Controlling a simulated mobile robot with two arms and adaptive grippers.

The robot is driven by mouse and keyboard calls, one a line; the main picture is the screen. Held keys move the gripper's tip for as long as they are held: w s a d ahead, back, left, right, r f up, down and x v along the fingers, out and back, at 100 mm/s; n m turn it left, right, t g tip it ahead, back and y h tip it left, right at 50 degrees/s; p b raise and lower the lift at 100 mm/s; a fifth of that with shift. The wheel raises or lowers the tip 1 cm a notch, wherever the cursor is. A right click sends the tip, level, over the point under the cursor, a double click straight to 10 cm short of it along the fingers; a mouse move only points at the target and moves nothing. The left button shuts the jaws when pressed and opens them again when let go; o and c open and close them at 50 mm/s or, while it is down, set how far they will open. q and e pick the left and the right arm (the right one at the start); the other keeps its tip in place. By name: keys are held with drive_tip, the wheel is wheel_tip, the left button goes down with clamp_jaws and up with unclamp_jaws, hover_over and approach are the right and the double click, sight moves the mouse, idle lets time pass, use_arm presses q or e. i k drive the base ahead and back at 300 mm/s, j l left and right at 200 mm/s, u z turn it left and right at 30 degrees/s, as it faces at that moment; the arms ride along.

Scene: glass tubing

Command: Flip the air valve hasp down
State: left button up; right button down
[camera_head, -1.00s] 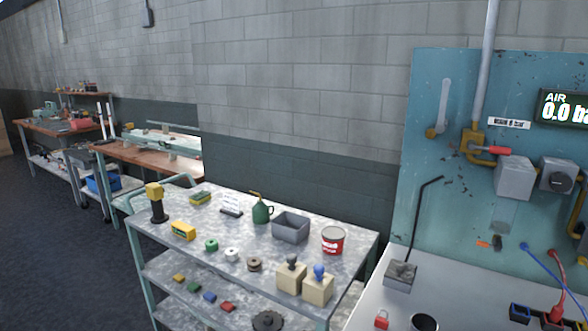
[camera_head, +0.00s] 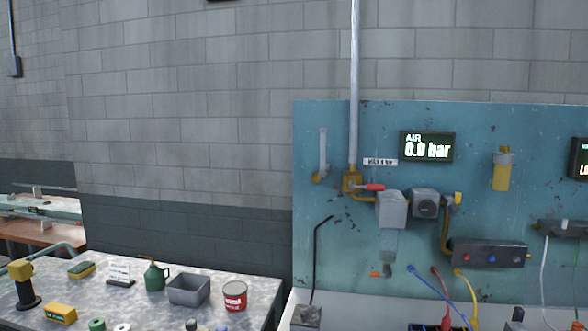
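On the blue-green panel (camera_head: 400,240), a yellow valve (camera_head: 352,180) with a red handle (camera_head: 370,187) sits at the foot of a vertical grey pipe (camera_head: 354,90). The red handle points right, about level. Left of the pipe, a slim grey bar (camera_head: 323,150) stands upright with a yellow piece (camera_head: 318,178) at its lower end. It may be the hasp, but I cannot tell for sure. The air display (camera_head: 427,147) reads 0.0 bar. Neither of my grippers is in view.
A bent black rod (camera_head: 318,255) rises before the panel at left. A cart with a red can (camera_head: 235,296) and a grey bin (camera_head: 188,290) stands at lower left.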

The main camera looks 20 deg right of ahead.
sight(322, 172)
drive_tip(key=i+l+z, duration=0.35)
drive_tip(key=z, duration=0.15)
drive_tip(key=i+l+z, duration=0.2)
drive_tip(key=i+z, duration=0.25)
drive_tip(key=k, duration=0.1)
